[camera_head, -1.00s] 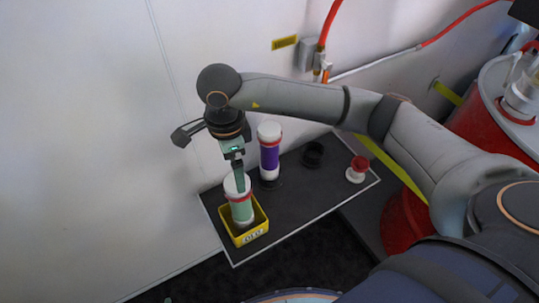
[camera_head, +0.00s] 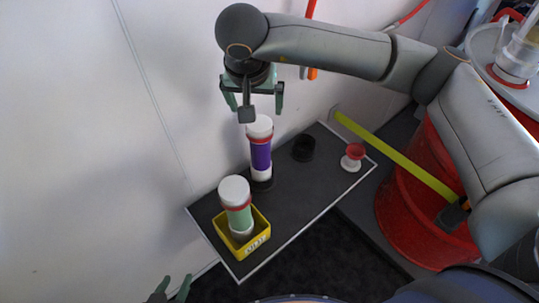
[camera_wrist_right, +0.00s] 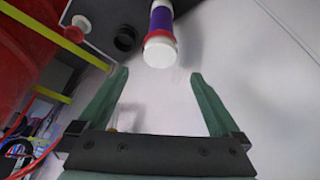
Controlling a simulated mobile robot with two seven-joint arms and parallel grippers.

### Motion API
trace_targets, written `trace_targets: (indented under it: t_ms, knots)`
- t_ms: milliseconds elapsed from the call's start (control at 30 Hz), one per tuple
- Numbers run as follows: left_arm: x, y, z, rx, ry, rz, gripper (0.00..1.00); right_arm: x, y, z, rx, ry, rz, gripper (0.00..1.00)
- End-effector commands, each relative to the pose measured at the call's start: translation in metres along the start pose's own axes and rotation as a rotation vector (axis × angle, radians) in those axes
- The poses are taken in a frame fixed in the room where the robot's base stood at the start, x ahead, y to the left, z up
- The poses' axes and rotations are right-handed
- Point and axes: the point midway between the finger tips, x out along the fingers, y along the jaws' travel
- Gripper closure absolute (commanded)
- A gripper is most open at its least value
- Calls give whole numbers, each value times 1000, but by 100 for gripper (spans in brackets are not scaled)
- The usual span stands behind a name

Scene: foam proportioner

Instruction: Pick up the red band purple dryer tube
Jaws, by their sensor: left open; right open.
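The purple dryer tube (camera_head: 260,152) with a red band and white ends stands upright on the dark shelf, its lower end at a black ring holder. My right gripper (camera_head: 252,102) is open and empty just above its white top. In the right wrist view the tube (camera_wrist_right: 161,20) shows beyond the open fingers of the right gripper (camera_wrist_right: 155,85), its white cap toward the camera and not between them. My left gripper (camera_head: 170,292) shows only its fingertips at the bottom edge; it is open.
A green tube (camera_head: 238,212) with a red band stands in a yellow bin (camera_head: 262,240) at the shelf's front left. An empty black ring (camera_head: 303,147) and a red-and-white cap (camera_head: 353,157) sit to the right. The white wall is close behind the shelf (camera_head: 290,200).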

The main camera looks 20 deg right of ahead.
Motion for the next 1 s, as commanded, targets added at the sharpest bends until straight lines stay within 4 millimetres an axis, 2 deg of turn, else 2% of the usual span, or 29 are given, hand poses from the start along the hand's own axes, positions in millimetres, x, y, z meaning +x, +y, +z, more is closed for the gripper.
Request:
trace_targets:
  t_ms: [400,633,900,1000]
  knots:
    - [-1,0,4,-1,-9,0,46,64,0,0,-8,0,3,0]
    - [-2,-1,2,0,-5,-4,46,82,0,0,-8,0,3,0]
    - [-2,-4,2,0,-3,-9,46,120,0,1,-7,-1,2,0]
    - [-2,-4,2,0,-3,-9,46,124,-1,1,-9,0,1,0]
